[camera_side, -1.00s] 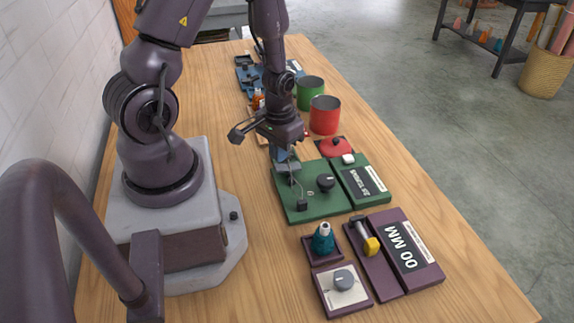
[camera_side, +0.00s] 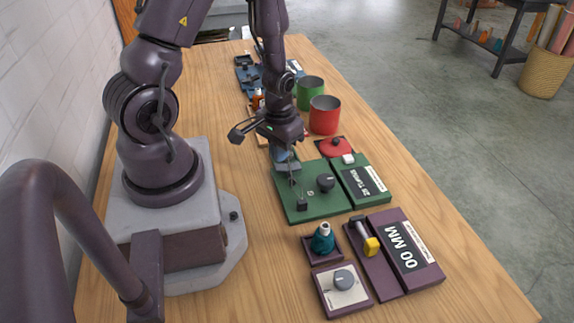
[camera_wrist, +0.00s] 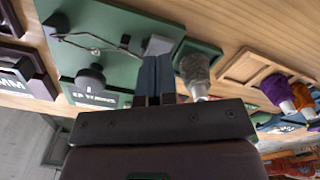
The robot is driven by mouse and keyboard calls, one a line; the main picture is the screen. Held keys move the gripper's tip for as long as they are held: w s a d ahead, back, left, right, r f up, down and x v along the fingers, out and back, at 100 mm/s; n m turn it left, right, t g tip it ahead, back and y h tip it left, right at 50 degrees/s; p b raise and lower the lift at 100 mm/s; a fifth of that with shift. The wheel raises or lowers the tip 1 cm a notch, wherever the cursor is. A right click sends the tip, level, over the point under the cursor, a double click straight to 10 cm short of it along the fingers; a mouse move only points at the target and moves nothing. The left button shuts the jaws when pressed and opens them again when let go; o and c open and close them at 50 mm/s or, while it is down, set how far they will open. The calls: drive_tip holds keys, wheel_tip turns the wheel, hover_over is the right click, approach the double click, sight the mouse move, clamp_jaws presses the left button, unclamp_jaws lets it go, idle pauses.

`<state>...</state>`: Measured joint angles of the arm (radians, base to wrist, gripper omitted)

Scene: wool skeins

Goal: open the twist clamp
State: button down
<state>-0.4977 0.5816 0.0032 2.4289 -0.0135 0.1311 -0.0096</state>
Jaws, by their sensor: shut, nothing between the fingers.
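The green board (camera_side: 313,207) lies mid-table with a round black knob (camera_side: 326,182), which looks like the twist clamp. The knob also shows in the wrist view (camera_wrist: 90,78), left of my fingers. A small black block (camera_side: 302,205) sits at the board's near edge, and a thin grey strand (camera_wrist: 85,42) runs from it towards a pale grey block (camera_wrist: 158,45). My gripper (camera_wrist: 157,62) points down at the board's far left corner, shut and empty, its blue-grey fingers beside the pale block. Whether they touch it I cannot tell. The knob is apart from the fingers.
A grey-topped bobbin (camera_wrist: 195,70) stands close right of my fingers. Red (camera_side: 325,115) and green (camera_side: 310,92) cups stand behind. The table's right edge is clear.

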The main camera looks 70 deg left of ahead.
sight(280, 167)
drive_tip(key=shift+f, duration=1.4)
idle(0.9)
drive_tip(key=shift+r, duration=3.5)
